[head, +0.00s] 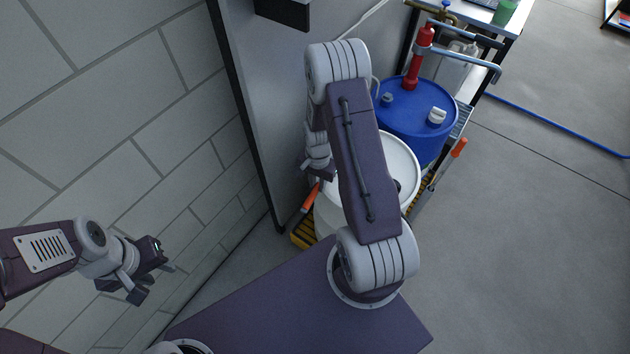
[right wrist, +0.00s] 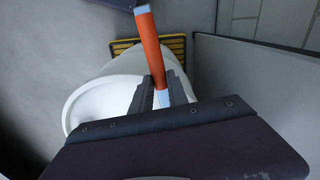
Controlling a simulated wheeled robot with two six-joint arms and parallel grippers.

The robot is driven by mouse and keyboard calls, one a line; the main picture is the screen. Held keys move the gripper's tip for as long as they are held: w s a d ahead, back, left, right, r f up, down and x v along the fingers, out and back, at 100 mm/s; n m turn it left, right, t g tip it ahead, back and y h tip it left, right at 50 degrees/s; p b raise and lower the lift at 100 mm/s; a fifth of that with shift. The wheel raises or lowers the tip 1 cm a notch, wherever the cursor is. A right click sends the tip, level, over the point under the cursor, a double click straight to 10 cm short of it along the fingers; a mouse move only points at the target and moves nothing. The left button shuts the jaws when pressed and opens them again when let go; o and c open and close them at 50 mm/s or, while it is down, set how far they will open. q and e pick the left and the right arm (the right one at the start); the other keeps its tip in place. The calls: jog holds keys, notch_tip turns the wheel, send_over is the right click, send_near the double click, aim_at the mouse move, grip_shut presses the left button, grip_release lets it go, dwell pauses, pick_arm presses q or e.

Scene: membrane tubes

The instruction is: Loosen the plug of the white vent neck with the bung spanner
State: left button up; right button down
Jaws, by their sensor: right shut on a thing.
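A short white fitting (head: 437,116), which looks like the white vent neck, stands on the blue drum's lid (head: 408,125). Whether its plug is loose is too small to tell. My right gripper (head: 311,183) is left of the white drum, partly behind my own arm, well apart from the white fitting. In the right wrist view its fingers (right wrist: 165,92) are shut on an orange-handled tool with pale metal ends (right wrist: 152,48), seemingly the bung spanner. The tool's orange part shows in the head view (head: 310,198). My left gripper (head: 152,270) is empty, its fingers apart, near the block wall.
The white drum (head: 400,160) stands on a yellow-black grate (head: 302,236), beside the blue drum with its red pump (head: 419,58). Another orange-handled tool (head: 458,149) leans at the right. A grey panel (head: 262,100) is close on the left. Floor at right is open.

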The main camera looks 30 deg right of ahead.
jog(key=shift+s+d+n, duration=0.5)
jog(key=shift+s+n, duration=0.15)
jog(key=shift+n, duration=0.25)
jog(key=shift+s+d+n+p, duration=0.45)
jog(key=shift+s+d+n, duration=0.15)
jog(key=shift+n, duration=0.1)
jog(key=shift+s+d+n, duration=0.5)
jog(key=shift+d+n, duration=0.15)
jog(key=shift+n, duration=0.25)
